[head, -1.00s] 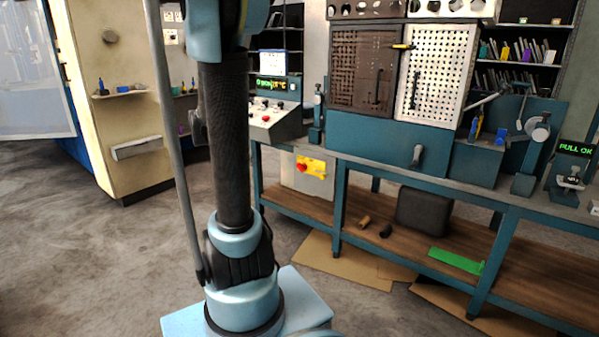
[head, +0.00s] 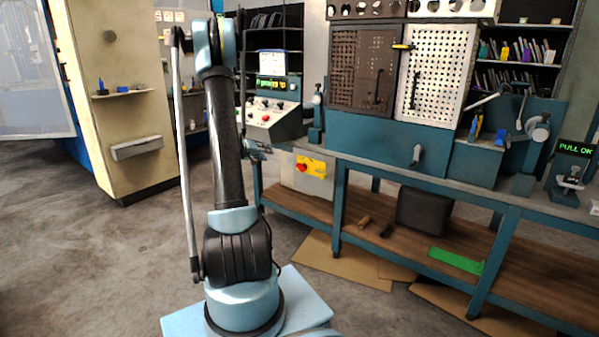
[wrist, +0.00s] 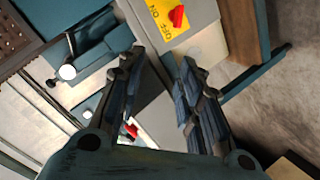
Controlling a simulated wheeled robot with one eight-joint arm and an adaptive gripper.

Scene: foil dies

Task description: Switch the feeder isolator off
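The feeder isolator appears to be the yellow plate with a red knob (head: 302,167) on a pale grey box (head: 290,179) under the bench's left end. The yellow plate (wrist: 161,22) and the red knob (wrist: 177,16) also show at the top of the wrist view. The plate has dark lettering, too small to read surely, so I cannot tell the knob's setting. My gripper (head: 262,151) is just left of the box in the head view, partly behind my arm. In the wrist view my gripper (wrist: 158,62) is open and empty, its fingers apart and short of the knob.
A control console (head: 272,120) with red buttons and a green display stands above the isolator on the bench. The blue bench (head: 352,156) carries a perforated cabinet (head: 434,75). A dark case (head: 422,211) is on its lower shelf. The floor left of my arm is clear.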

